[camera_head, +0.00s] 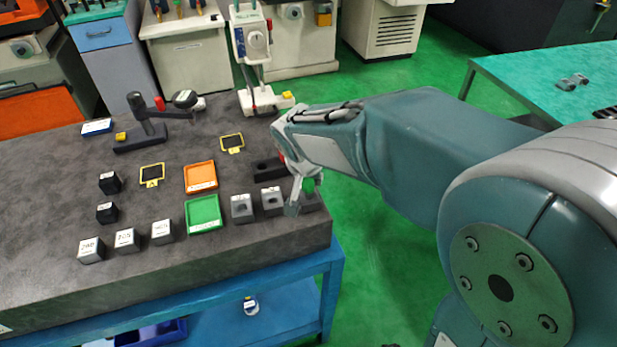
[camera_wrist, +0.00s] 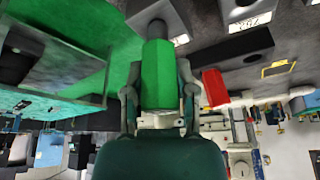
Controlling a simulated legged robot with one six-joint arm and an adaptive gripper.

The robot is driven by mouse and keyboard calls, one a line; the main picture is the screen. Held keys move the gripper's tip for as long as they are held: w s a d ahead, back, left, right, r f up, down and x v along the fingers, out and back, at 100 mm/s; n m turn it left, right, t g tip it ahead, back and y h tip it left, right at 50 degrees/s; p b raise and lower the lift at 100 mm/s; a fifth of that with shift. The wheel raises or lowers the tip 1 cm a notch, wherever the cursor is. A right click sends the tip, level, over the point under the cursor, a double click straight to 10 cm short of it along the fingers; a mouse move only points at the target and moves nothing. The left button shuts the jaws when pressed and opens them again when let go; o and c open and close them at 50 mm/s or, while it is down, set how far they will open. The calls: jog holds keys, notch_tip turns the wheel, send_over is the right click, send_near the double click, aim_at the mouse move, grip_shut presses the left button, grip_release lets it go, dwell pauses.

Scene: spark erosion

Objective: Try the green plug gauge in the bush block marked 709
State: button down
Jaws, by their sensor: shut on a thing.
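My gripper (camera_head: 297,196) is shut on the green plug gauge (camera_head: 308,185) at the right front corner of the stone table. In the wrist view the gauge's green handle (camera_wrist: 158,75) sits between both fingers, with a grey end pointing at a grey block (camera_wrist: 158,14). That block (camera_head: 309,202) is partly hidden by my gripper in the head view. I cannot tell whether the gauge's end is in its bore or just over it. Two more grey bush blocks, one (camera_head: 272,201) beside it and one (camera_head: 242,208) farther left, show bores. I cannot read 709 on any block.
A dark block with a hole (camera_head: 264,170) and a red-handled piece (camera_wrist: 215,88) are close to my gripper. A green tray (camera_head: 203,214), an orange tray (camera_head: 200,177) and several labelled blocks (camera_head: 126,241) lie left. A gauge stand (camera_head: 254,55) is behind.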

jog(key=shift+r, duration=2.4)
